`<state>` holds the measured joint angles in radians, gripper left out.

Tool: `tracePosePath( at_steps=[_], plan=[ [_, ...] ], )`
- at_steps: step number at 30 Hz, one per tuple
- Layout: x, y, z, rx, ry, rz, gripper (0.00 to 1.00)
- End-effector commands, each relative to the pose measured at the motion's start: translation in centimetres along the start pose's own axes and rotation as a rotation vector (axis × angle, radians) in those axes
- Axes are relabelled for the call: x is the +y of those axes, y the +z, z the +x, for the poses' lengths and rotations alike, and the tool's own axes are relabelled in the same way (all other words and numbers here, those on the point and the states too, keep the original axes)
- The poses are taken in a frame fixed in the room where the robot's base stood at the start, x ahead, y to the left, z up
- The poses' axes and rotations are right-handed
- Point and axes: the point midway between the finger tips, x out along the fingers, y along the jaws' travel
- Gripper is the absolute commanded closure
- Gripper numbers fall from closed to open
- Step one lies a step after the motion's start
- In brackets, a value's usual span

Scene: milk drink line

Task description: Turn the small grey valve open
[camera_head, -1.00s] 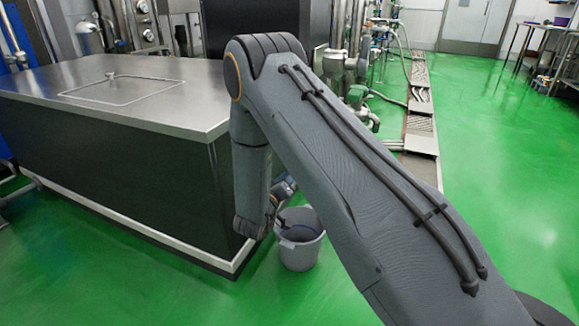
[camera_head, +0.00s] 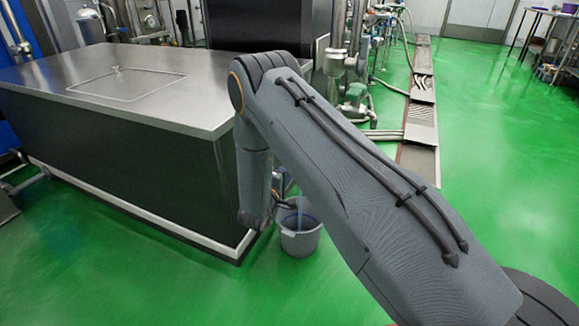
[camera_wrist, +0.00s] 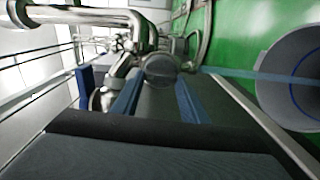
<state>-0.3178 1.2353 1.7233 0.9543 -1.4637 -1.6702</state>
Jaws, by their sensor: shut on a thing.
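The small grey valve (camera_wrist: 160,68) shows in the wrist view as a rounded grey knob on the metal pipework. My gripper (camera_wrist: 158,82) has its two blue fingers on either side of it, shut on it. A thin bluish stream (camera_wrist: 240,75) runs from near the valve toward the grey bucket (camera_wrist: 272,92) at the right. In the head view the stream (camera_head: 299,205) drops into the bucket (camera_head: 301,243) on the floor. My arm hides the valve and the gripper's fingers in the head view.
A large dark cabinet with a steel top (camera_head: 190,105) stands left of my arm. Shiny bent pipes (camera_wrist: 95,18) lie close to my gripper in the wrist view. A floor drain channel (camera_head: 421,110) runs at the back right. The green floor (camera_head: 500,170) at the right is clear.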

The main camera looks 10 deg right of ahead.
Motion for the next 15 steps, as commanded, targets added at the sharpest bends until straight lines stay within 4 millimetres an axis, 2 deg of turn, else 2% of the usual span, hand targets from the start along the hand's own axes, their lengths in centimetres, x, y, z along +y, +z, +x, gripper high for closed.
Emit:
tracePosePath(
  at_steps=[15],
  plan=[
    [0.13,-0.38,0.06,0.007,0.003,-0.063,0.82]
  ],
)
